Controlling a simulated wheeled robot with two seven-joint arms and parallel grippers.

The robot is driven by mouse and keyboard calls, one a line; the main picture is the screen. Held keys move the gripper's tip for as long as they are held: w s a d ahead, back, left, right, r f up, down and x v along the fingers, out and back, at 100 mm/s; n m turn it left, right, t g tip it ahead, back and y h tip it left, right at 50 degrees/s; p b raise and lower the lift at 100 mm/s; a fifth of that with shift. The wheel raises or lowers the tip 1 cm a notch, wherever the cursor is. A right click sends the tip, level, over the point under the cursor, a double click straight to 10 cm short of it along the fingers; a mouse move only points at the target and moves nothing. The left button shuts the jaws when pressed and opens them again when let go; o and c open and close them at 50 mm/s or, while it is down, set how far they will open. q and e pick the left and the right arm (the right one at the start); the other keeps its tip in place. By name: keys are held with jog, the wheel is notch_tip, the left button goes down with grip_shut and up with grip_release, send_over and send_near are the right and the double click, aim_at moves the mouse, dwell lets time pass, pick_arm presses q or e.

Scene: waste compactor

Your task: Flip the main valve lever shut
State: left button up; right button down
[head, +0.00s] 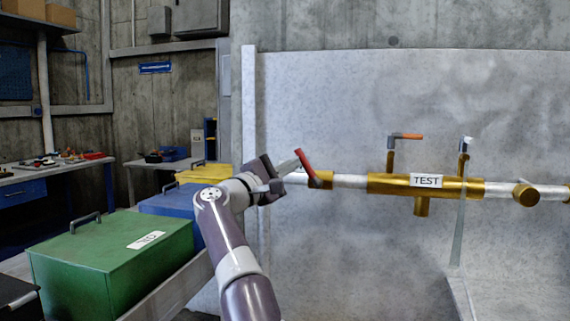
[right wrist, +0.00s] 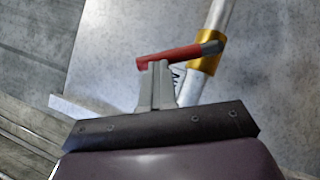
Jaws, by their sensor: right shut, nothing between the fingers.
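The red main valve lever (head: 306,166) sits on a brass fitting (head: 321,179) at the left end of the wall pipe. It stands tilted, its free end up and to the left. My right gripper (head: 296,163) is at the lever's left side, its fingers shut and empty. In the right wrist view the shut fingertips (right wrist: 158,64) overlap the free end of the red lever (right wrist: 182,53); I cannot tell whether they touch. A white label, partly hidden by the fingers, shows behind them. My left gripper is out of view.
The pipe carries a brass section marked TEST (head: 426,181) and a small orange-handled valve (head: 406,136). A clear upright panel edge (head: 459,225) stands in front of it. Green (head: 105,258), blue and yellow bins stand at the left.

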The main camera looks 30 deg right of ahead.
aim_at(302, 157)
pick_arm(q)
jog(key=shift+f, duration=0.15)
pick_arm(e)
jog(key=shift+s+d+r, duration=0.9)
jog(key=shift+s+r, duration=0.05)
jog(key=shift+r, duration=0.1)
jog(key=shift+d, duration=0.1)
pick_arm(q)
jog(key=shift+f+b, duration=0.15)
jog(key=shift+b, duration=0.25)
